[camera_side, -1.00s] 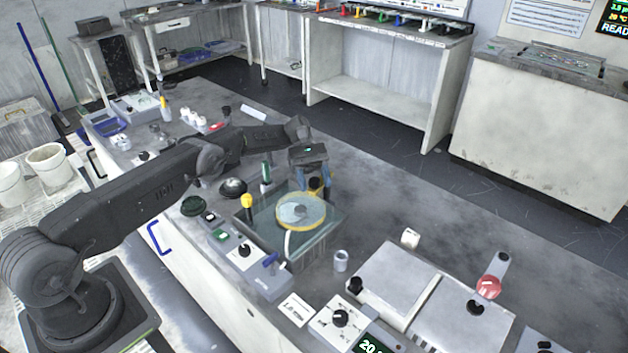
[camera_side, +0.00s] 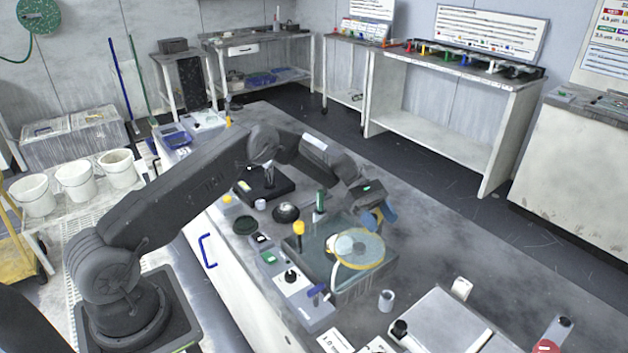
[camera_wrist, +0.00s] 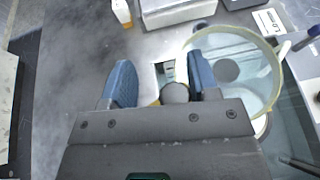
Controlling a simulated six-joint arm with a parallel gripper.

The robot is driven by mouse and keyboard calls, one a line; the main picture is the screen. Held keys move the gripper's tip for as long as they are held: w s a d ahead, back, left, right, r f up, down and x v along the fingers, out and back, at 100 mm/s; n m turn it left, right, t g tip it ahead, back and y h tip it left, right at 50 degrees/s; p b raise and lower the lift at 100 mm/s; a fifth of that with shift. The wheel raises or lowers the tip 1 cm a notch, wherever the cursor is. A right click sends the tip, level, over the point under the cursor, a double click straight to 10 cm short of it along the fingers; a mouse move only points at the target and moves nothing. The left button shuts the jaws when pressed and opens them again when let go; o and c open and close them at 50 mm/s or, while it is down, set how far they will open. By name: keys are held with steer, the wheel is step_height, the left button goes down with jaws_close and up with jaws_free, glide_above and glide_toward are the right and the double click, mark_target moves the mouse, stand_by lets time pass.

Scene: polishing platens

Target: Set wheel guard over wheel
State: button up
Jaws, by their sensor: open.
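The wheel guard (camera_side: 378,259), a clear round cover with a yellow rim, is at the square glassy basin in the side view. It also shows in the wrist view (camera_wrist: 273,70), right of my fingers. A grey disc (camera_wrist: 226,70) shows through it; I cannot tell whether this is the wheel or how the guard sits over it. My gripper (camera_side: 372,218) is at the guard's far edge. Its blue fingers (camera_wrist: 160,75) are open, with a dark round knob (camera_wrist: 175,93) between them, closer to the right finger. Any contact is hidden.
A yellow-capped post (camera_side: 299,228) and a green bottle (camera_side: 320,203) stand close by. Left of the basin is a control box (camera_side: 290,275) with a knob. A grey cup (camera_side: 386,299) and a white box (camera_side: 452,325) are in front.

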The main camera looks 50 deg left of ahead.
steer(key=n+t, duration=0.1)
steer(key=w+d+n+t, duration=0.1)
steer(key=t, duration=0.1)
steer(key=n+t, duration=0.1)
steer(key=n, duration=0.1)
steer(key=shift+w+d+t, duration=0.3)
steer(key=shift+w+d, duration=0.1)
steer(key=s+a+r+n+t+y, duration=0.2)
steer(key=s+a+r+n+t, duration=0.3)
steer(key=a, duration=0.5)
steer(key=s+d+r+m+g+y, duration=0.2)
steer(key=s+d+r+m, duration=0.3)
steer(key=s+r+m, duration=0.3)
steer(key=s+d+r+m+g+y, duration=0.3)
steer(key=s+d+r+m, duration=0.3)
steer(key=s+r+m, duration=0.3)
steer(key=shift+s+d+g, duration=0.15)
steer(key=shift+s+g, duration=0.25)
steer(key=shift+s, duration=0.85)
